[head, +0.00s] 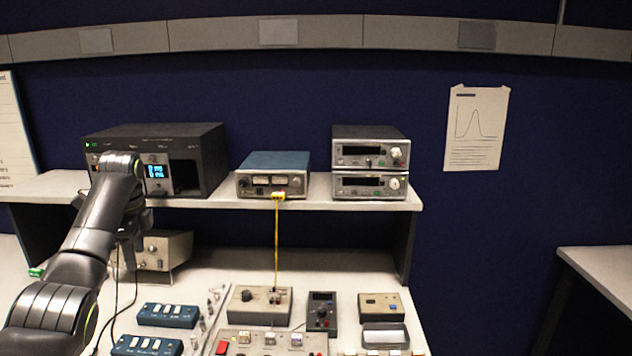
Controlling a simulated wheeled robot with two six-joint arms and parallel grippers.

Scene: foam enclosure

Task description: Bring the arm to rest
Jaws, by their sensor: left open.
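My left arm (88,225) comes in from the left and reaches up over the bench to the shelf. Its wrist bends in front of the dark instrument box (200,150). My left gripper (150,188) is small and dark against that box, mostly hidden behind the wrist, and open. I see nothing held in it. Whether it touches the box or shelf I cannot tell. My right gripper is not in view.
The shelf (320,202) also bears a blue-topped meter (272,175) and two stacked grey units (368,162). A yellow cable (276,240) hangs to a beige box (260,306) on the bench. Blue switch boxes (167,315) and loose cables lie near my arm. Another table (600,265) stands right.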

